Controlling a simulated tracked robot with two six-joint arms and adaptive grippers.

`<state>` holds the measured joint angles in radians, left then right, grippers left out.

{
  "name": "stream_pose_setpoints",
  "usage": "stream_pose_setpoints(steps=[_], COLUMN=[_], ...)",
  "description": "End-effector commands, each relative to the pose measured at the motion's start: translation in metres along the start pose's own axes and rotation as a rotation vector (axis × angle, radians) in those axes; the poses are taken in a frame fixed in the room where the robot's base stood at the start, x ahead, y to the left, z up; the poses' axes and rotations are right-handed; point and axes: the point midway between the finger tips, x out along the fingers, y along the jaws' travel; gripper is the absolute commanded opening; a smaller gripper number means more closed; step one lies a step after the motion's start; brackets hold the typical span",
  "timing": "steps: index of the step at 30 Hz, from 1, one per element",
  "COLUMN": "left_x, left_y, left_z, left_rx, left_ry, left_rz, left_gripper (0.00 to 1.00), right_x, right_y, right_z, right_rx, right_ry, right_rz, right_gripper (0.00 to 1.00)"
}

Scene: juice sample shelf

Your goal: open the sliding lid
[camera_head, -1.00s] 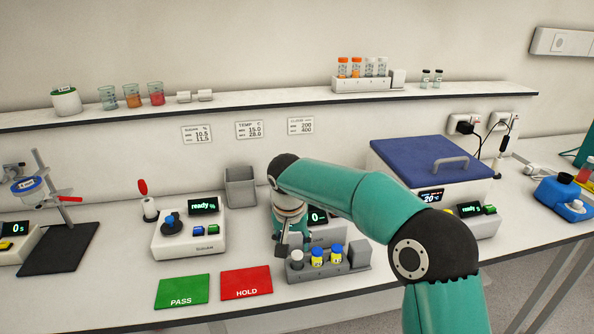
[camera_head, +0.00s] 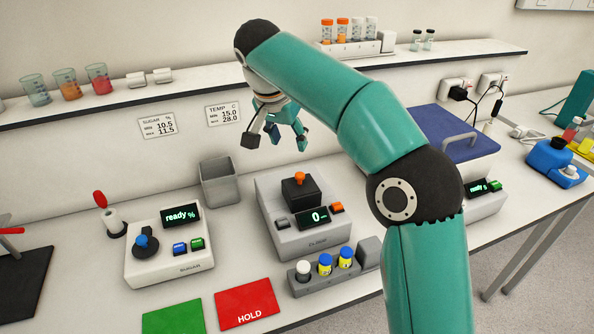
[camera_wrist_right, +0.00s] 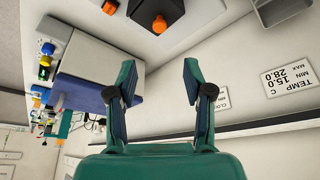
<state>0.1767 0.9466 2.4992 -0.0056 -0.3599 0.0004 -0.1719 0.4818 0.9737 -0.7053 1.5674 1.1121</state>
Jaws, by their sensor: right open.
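The blue lid (camera_head: 447,140) lies on top of the white box at the right of the bench. The lid also shows at the left of the right wrist view (camera_wrist_right: 88,90). My right gripper (camera_head: 277,140) is raised in front of the wall, above and behind the colour device and well left of the lid. Its fingers (camera_wrist_right: 159,70) are spread apart with nothing between them. My left gripper is not in view.
The shelf (camera_head: 205,97) with beakers and vials runs behind my arm.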

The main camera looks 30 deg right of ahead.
Motion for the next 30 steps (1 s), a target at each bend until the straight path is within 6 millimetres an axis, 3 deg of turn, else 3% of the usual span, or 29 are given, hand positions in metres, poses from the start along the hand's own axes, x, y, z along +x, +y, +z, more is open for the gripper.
stream_pose_setpoints(steps=[15,21,30], left_x=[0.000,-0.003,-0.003], left_y=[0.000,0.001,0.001], left_z=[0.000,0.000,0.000], left_rx=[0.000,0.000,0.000], left_ry=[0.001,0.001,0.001], left_rz=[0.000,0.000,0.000], left_gripper=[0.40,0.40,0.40], right_x=[0.109,0.133,0.142], right_y=[0.003,0.002,0.003], right_z=[-0.001,-0.001,-0.001], right_rx=[0.002,0.002,0.003], right_ry=[-0.002,-0.001,-0.001], right_rz=[0.005,0.003,0.001], right_gripper=[0.51,0.51,0.51])
